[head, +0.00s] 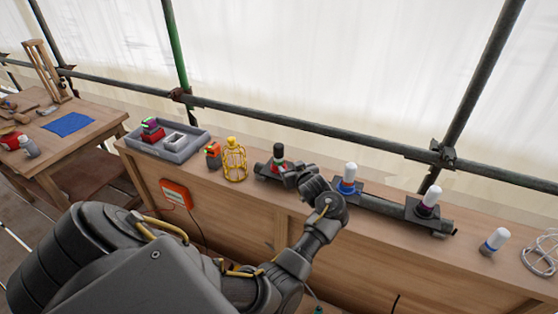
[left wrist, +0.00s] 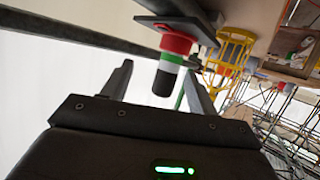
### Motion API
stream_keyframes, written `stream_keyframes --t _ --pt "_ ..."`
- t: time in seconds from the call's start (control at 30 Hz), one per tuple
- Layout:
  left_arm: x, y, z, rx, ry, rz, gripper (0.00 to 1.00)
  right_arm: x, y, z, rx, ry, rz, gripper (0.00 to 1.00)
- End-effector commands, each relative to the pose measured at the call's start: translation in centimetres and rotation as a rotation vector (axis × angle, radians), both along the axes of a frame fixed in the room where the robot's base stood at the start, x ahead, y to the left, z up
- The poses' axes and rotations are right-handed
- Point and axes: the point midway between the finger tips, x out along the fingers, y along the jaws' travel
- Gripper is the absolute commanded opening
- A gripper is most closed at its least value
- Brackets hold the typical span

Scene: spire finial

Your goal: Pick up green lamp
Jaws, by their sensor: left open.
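A lamp with a dark cap (head: 278,152) stands on a dark base plate on the long wooden bench. My right gripper is out of view.
A yellow cage (head: 235,163) stands left of the lamp, then a small orange item (head: 213,154) and a grey tray (head: 203,144). A scaffold rail (head: 300,123) runs behind the bench.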

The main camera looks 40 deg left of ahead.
Motion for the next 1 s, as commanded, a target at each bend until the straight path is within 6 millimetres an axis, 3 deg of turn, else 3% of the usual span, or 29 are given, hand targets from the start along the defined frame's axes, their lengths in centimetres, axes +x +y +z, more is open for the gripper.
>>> stream_keyframes --t 0.1,0.3,0.47,0.8,1.0 --pt "0.5 0.3 2.4 0.042 0.012 0.124 0.59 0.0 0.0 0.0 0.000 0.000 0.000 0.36" --pt "0.3 0.4 4.3 0.082 0.036 0.220 0.59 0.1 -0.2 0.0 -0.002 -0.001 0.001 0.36" --pt "0.3 0.7 4.4 0.085 0.040 0.228 0.59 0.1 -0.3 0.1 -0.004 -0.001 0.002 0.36" --pt "1.6 5.0 3.1 0.086 0.039 0.226 0.59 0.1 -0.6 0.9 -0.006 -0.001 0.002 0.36" --pt "1.8 5.6 2.7 0.083 0.038 0.224 0.59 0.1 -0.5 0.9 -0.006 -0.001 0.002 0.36"
